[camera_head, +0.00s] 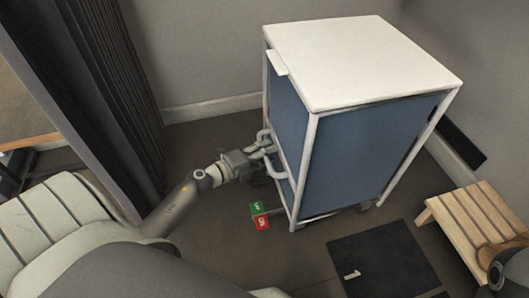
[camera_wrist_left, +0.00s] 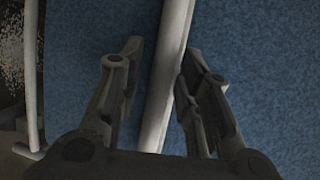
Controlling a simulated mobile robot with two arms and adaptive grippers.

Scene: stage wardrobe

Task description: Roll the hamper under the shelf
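The hamper (camera_head: 365,150) is a tall box with blue fabric sides, a white frame and a white lid (camera_head: 360,60). It stands upright on small dark wheels. A pale bar handle (camera_head: 279,172) sticks out from its left side. My left gripper (camera_head: 268,148) is at this handle. In the left wrist view, its fingers (camera_wrist_left: 160,65) are spread either side of a white bar (camera_wrist_left: 167,75), with blue fabric (camera_wrist_left: 260,60) behind. The left finger is clear of the bar; the right one is close to it, contact unclear. My right gripper and a clear shelf are not in view.
A small green and red pedal (camera_head: 260,215) sits low at the hamper's left front corner. A black floor square (camera_head: 385,258) marked 1 lies in front. A wooden slatted bench (camera_head: 465,222) stands at right, a dark curtain (camera_head: 95,90) at left. Grey walls are behind.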

